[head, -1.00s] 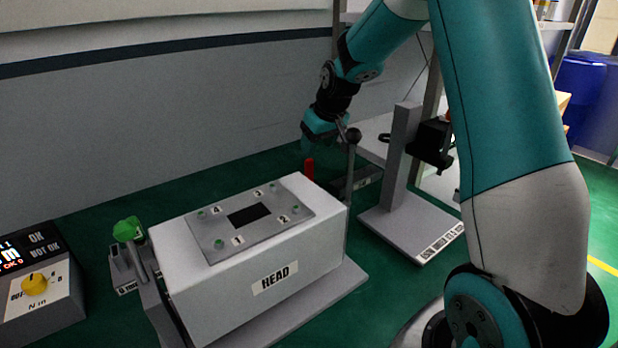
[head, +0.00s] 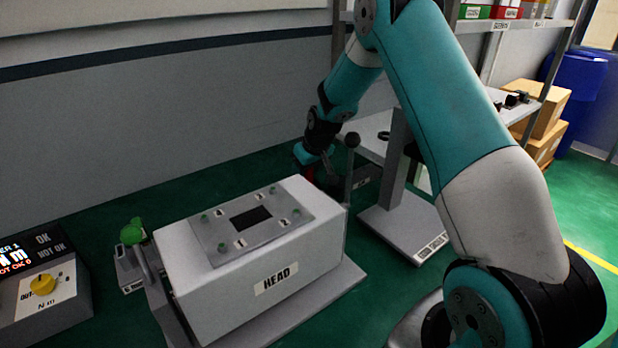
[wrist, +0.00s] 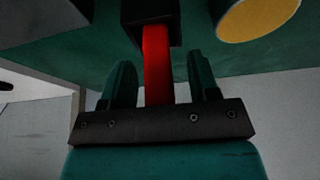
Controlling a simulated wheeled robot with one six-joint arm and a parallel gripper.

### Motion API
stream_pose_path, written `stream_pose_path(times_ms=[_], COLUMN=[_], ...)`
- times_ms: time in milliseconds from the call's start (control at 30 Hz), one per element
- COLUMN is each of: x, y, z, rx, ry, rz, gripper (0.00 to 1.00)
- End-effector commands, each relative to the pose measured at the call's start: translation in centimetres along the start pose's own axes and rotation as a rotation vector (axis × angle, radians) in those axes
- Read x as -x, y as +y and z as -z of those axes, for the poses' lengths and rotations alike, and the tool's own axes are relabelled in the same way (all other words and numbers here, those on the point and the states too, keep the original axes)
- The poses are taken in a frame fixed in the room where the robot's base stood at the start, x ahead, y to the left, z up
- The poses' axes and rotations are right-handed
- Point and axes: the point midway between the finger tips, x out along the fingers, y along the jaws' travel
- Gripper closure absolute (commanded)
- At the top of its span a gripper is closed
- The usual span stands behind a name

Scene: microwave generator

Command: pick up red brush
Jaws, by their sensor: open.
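The red brush (wrist: 157,62) shows in the wrist view as an upright red bar, with its far end at a dark holder (wrist: 150,12). My gripper (wrist: 152,80) is open, with one finger on each side of the red bar. A gap shows on both sides, wider on the right. In the head view my gripper (head: 308,156) is low behind the white HEAD box, and only a little of the red brush (head: 309,174) shows beneath it. The brush's lower part is hidden in the head view.
The white HEAD box (head: 262,253) stands in front of my gripper. A lever with a round dark knob (head: 352,140) stands close to its right. A grey stand (head: 405,225) is further right. A control box with a yellow knob (head: 42,285) is at the far left.

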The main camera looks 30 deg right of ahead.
Motion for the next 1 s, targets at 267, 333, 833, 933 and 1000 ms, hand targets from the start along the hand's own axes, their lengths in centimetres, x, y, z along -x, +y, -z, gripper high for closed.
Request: stream_pose_path(times_ms=[267,333,833,933,1000], x=[0.0,0.0,2.3,4.0,5.4], y=[0.0,0.0,0.0,0.0,0.0], z=[0.0,0.0,1.0,1.7,2.3], rx=[0.000,0.000,0.000,0.000,0.001], ry=[-0.001,0.000,0.003,0.005,0.006], rz=[0.000,0.000,-0.001,-0.001,-0.001], gripper=[0.98,0.99,0.99,0.99,0.99])
